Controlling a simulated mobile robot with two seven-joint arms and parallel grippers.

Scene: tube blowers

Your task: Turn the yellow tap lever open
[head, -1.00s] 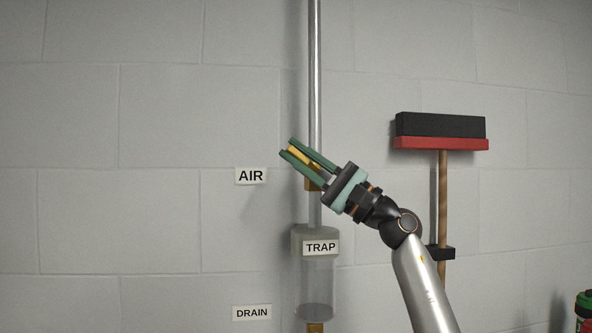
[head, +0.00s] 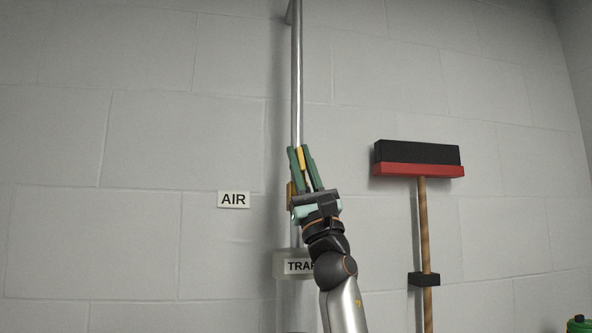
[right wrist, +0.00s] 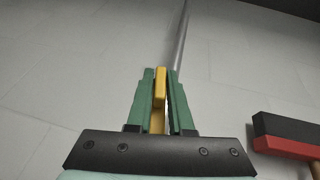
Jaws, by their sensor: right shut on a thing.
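The yellow tap lever (head: 301,160) stands nearly upright along the metal pipe, above the TRAP label. My right gripper (head: 299,149) is shut on it, with one green finger on each side. In the right wrist view the lever (right wrist: 160,90) shows between the green fingers (right wrist: 160,73). The brass tap body (head: 291,196) shows beside the gripper, partly hidden by it. My left gripper is not in view.
The vertical pipe (head: 297,80) runs up the block wall. The AIR label (head: 233,200) is left of the tap, and the TRAP label (head: 298,266) is below, partly covered by my arm. A red and black broom (head: 418,160) hangs to the right.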

